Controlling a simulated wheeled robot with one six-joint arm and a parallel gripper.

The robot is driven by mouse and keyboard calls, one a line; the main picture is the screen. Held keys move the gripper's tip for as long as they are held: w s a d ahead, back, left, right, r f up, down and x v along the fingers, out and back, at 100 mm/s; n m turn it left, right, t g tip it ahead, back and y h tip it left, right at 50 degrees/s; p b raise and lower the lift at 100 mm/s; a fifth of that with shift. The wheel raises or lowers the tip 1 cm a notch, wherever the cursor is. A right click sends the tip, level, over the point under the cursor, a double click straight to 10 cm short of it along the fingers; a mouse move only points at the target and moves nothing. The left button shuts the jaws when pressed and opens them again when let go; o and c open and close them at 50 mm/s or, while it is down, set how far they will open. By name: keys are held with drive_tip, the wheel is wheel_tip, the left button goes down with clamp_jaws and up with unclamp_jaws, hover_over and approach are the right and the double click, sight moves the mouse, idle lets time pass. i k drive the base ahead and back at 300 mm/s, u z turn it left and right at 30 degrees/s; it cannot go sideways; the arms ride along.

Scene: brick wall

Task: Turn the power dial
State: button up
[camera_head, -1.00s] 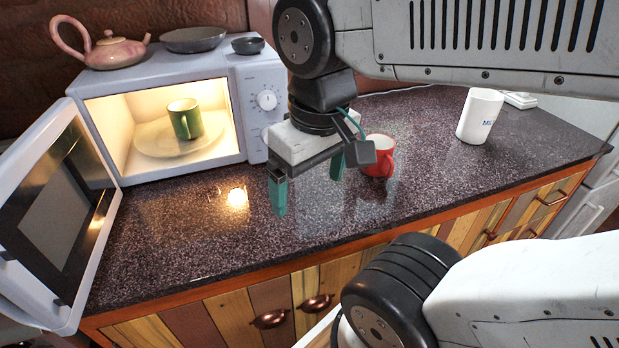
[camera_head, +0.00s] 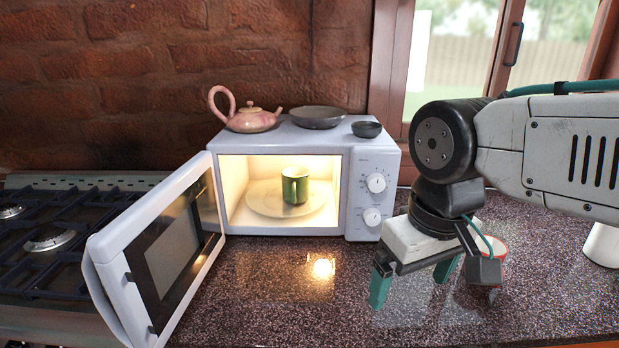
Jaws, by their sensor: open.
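The white microwave (camera_head: 352,206) stands on the dark speckled counter with its door (camera_head: 165,245) swung wide open to the left and its inside lit. Two round dials are on its right panel, an upper dial (camera_head: 376,183) and a lower dial (camera_head: 372,217). I cannot read which one is the power dial. A green mug (camera_head: 295,185) stands on the turntable (camera_head: 262,200) inside. My gripper (camera_head: 412,284) is open and empty, pointing down over the counter, in front of and to the right of the dials, apart from them.
A pink teapot (camera_head: 252,120), a grey bowl (camera_head: 318,117) and a small dark bowl (camera_head: 366,129) sit on top of the microwave. A red mug (camera_head: 499,247) is partly hidden behind my gripper. A white cup (camera_head: 603,244) stands at the right edge. A stove (camera_head: 60,240) is on the left.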

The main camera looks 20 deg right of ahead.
sight(371, 215)
drive_tip(key=z, duration=1.7)
drive_tip(key=k, duration=0.9)
drive_tip(key=u, duration=0.95)
